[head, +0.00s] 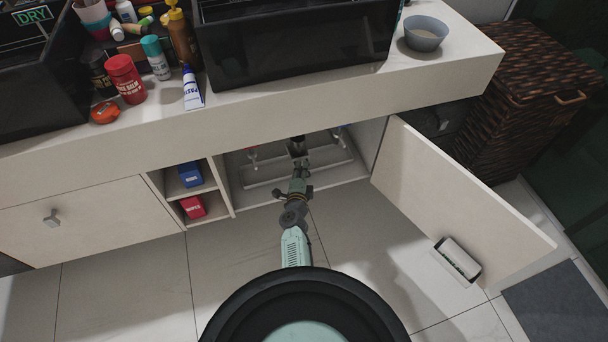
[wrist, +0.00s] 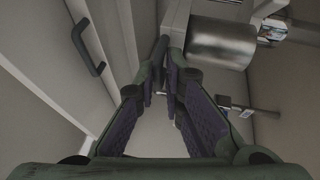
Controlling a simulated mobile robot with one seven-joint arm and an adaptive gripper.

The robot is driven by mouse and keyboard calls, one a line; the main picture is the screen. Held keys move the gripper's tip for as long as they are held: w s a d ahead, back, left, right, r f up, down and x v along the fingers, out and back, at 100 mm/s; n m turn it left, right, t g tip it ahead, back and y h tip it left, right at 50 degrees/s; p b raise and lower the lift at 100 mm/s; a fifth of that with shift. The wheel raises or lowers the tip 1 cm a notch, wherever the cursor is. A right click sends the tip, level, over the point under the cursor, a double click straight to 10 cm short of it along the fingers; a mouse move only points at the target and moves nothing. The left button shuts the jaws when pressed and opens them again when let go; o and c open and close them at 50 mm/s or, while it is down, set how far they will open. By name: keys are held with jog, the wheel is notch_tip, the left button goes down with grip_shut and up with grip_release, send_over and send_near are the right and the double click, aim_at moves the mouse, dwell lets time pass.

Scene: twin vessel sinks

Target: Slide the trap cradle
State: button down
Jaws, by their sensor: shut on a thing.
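The trap cradle seems to be the pale bar framework (head: 330,166) low inside the open cabinet under the counter. A dark fitting (head: 297,147) stands at its middle, just beyond my gripper (head: 298,172). A shiny metal cylinder (wrist: 222,43) is right beside this piece. The fingers hide the exact contact, and my arm covers part of the framework's front.
The cabinet door (head: 455,190) stands open at the right, with a small bin (head: 457,262) on it. Shelves at the left hold a blue box (head: 190,175) and a red box (head: 193,207). A dark handle (wrist: 88,50) shows in the wrist view. The counter overhangs the opening.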

aim_at(296, 155)
jog(key=w, duration=0.2)
jog(key=w+a, duration=0.1)
jog(key=w, duration=0.1)
jog(key=w+a, duration=0.1)
jog(key=w, duration=0.1)
jog(key=shift+f+b, duration=0.25)
jog(key=shift+b, duration=0.1)
jog(key=shift+w+r, duration=0.1)
jog(key=shift+w, duration=0.1)
jog(key=c, duration=1.9)
grip_release()
jog(key=shift+w+a, duration=0.1)
jog(key=shift+o, duration=0.7)
jog(key=v, duration=0.7)
jog(key=shift+s, duration=0.25)
